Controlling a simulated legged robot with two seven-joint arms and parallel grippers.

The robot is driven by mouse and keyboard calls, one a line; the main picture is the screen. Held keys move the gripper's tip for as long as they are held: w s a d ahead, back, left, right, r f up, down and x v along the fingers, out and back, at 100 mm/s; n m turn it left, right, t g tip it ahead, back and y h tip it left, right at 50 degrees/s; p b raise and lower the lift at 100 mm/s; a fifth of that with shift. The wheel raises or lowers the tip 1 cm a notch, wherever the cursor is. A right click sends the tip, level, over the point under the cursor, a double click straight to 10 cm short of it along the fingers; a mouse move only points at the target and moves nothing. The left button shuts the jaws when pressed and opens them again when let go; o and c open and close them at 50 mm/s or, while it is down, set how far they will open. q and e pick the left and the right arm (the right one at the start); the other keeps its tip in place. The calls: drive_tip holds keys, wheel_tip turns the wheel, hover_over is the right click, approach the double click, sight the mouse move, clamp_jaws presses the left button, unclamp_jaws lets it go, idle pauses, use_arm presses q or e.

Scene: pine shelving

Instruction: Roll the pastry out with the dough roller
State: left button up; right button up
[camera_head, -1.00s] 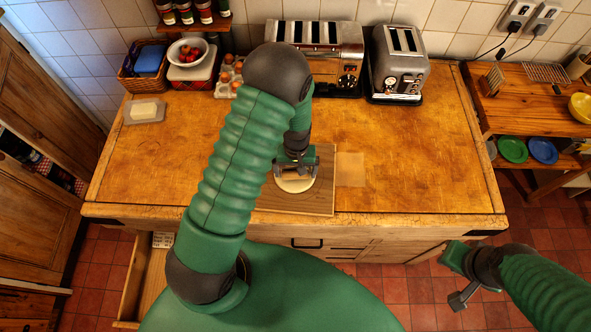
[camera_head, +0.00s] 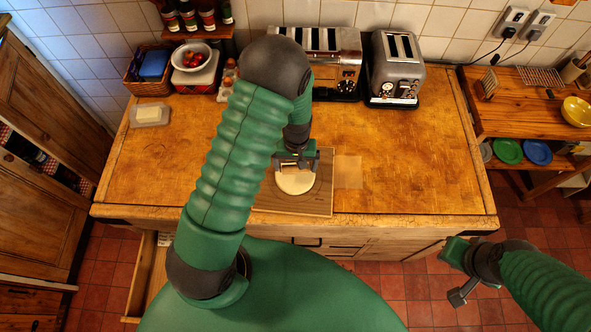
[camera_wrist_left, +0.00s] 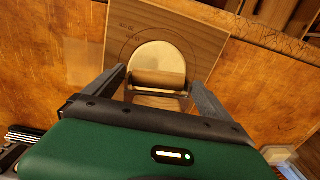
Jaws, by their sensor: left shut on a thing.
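The pale round pastry (camera_head: 297,183) lies flat on a wooden board (camera_head: 318,199) near the counter's front edge. In the left wrist view the pastry (camera_wrist_left: 157,54) sits inside a circle marked on the board (camera_wrist_left: 203,38). My left gripper (camera_head: 296,158) points down over the pastry's far part. The dough roller (camera_wrist_left: 158,79) lies across the pastry between its fingers (camera_wrist_left: 160,90), and the gripper is shut on it. The roller is mostly hidden in the head view. My right gripper (camera_head: 456,274) hangs in front of the counter, off to the right; its jaw opening is unclear.
Two toasters (camera_head: 326,62) (camera_head: 397,68) stand along the back wall. A butter dish (camera_head: 150,115), a basket (camera_head: 148,63) and a fruit bowl (camera_head: 190,56) are at the back left. An open drawer (camera_head: 148,270) is below the counter. The counter (camera_head: 420,150) is clear right of the board.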

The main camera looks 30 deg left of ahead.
use_arm(q)
drive_tip(key=shift+f, duration=0.1)
drive_tip(key=f+b, duration=0.1)
drive_tip(key=f, duration=0.1)
drive_tip(key=s+f+b, duration=0.1)
drive_tip(key=f+b, duration=0.1)
drive_tip(key=d+f+b, duration=0.1)
drive_tip(key=f, duration=0.1)
drive_tip(key=shift+s+b, duration=0.25)
drive_tip(key=shift+b, duration=0.05)
